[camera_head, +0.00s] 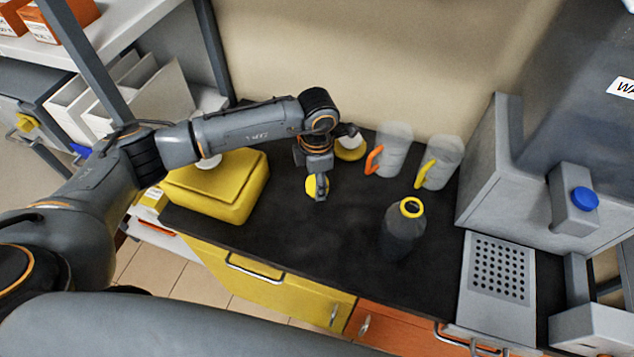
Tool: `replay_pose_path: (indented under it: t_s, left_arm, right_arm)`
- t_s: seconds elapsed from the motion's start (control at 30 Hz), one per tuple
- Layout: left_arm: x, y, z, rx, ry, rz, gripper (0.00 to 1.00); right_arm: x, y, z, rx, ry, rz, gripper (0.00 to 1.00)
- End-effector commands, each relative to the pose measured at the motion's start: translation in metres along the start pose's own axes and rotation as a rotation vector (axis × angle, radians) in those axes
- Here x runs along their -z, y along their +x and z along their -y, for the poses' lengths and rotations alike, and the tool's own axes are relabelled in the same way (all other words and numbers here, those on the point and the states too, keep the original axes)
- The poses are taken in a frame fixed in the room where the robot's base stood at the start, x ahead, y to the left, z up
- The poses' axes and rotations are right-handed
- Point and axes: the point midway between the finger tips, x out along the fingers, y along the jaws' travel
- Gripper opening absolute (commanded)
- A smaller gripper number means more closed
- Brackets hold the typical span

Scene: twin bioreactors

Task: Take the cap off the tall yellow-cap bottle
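A tall dark bottle (403,232) stands upright on the black bench top, right of the middle. A yellow ring (411,207) circles its mouth, and no cap covers the opening. My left gripper (320,187) is to the left of the bottle, clear of it, pointing down. It appears shut on a round yellow cap (311,186), which shows on both sides of the finger. The far finger is hidden. My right gripper is out of view.
Two clear jugs, one with an orange handle (373,160) and one with a yellow handle (424,172), stand by the wall. A yellow box (220,190) is at left. A yellow-based item (351,150) is behind my gripper. A grey machine (520,165) and perforated plate (498,268) are at right. Bench front is clear.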

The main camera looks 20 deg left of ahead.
Motion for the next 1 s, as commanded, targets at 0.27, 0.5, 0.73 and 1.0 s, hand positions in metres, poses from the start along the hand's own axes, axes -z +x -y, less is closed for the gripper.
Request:
replay_pose_path:
  t_s: [0.27,0.5,0.73,1.0]
  left_arm:
    - [-0.002,0.018,-0.009,0.004,0.000,-0.004,0.10]
    - [-0.003,0.043,-0.009,0.000,0.000,0.000,0.10]
    - [-0.003,0.044,-0.010,-0.001,0.000,0.000,0.10]
    - [-0.003,0.045,-0.010,0.000,0.000,0.000,0.70]
  right_arm:
    - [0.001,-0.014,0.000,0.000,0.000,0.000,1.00]
    - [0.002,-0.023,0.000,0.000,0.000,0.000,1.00]
    - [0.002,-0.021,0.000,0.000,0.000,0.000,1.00]
    - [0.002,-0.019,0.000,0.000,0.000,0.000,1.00]
